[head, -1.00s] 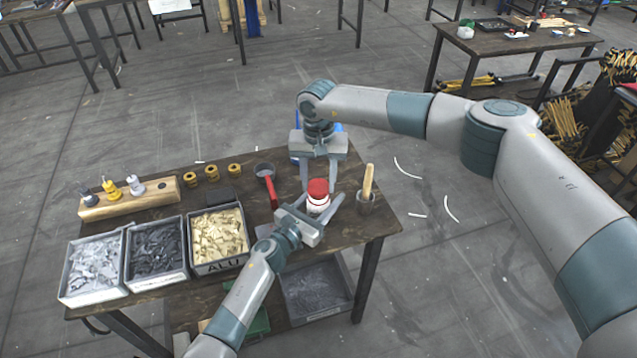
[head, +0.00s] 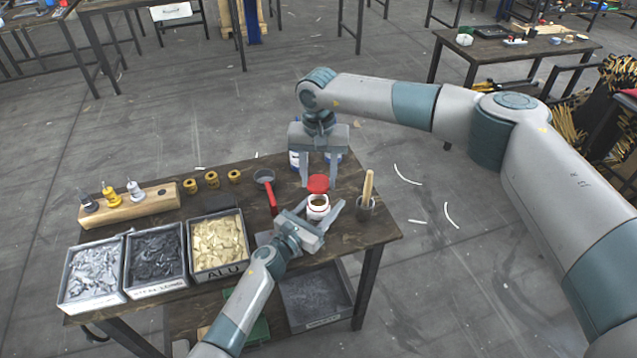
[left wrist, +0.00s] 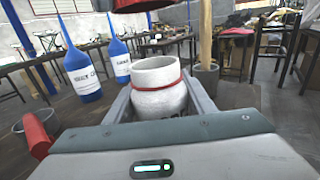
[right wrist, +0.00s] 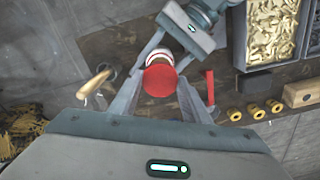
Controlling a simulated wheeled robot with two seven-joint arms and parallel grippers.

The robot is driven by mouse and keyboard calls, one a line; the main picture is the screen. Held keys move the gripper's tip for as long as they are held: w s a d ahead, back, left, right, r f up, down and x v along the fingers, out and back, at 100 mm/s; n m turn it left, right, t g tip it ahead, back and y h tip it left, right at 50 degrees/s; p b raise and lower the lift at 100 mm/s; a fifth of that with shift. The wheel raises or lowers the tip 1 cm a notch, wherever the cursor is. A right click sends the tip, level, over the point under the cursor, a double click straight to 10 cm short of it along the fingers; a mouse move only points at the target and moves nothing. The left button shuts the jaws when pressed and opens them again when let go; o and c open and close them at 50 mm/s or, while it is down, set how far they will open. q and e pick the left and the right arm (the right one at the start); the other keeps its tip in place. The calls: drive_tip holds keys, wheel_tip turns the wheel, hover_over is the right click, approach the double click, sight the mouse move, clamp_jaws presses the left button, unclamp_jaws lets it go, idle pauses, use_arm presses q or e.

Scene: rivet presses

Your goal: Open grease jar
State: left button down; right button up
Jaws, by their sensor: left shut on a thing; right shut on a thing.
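A cup with a wooden-handled tool (head: 366,205) stands close to the jar's right. A red-handled pan (head: 270,195) lies to its left. Blue bottles (left wrist: 80,72) stand behind. Bins of rivets (head: 218,245) and brass rings (head: 212,179) fill the left side.

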sight(311, 218)
use_arm(q)
drive_tip(key=c, duration=0.7)
unclamp_jaws()
drive_tip(key=shift+c, duration=0.2)
drive_tip(key=shift+b+v, duration=0.45)
drive_tip(key=shift+v, duration=3.3)
